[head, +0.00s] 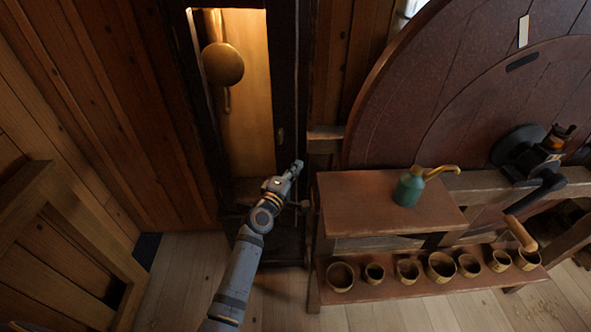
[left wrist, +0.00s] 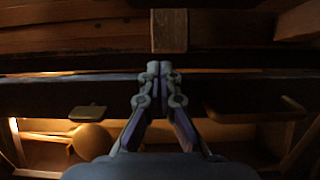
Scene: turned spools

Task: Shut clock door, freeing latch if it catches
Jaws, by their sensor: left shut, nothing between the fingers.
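The tall clock case (head: 185,60) stands open at the front, with a lit, pale interior. A brass pendulum bob (head: 222,64) hangs inside; it also shows in the left wrist view (left wrist: 91,143). A dark upright (head: 286,70) runs along the opening's right side; I cannot tell whether it is the door or the case frame. A small dark fitting (head: 280,135) sits on it, perhaps the latch. My left gripper (head: 297,167) is shut and empty near the lower end of that upright. In the left wrist view its fingertips (left wrist: 160,67) meet before a dark bar; contact is unclear.
A reddish-brown bench (head: 350,200) stands close to the right of my left gripper, with a green oil can (head: 408,188) on top. Several wooden cups (head: 441,267) line its lower shelf. A large round wheel (head: 450,80) stands behind. A wooden frame (head: 60,240) is at left.

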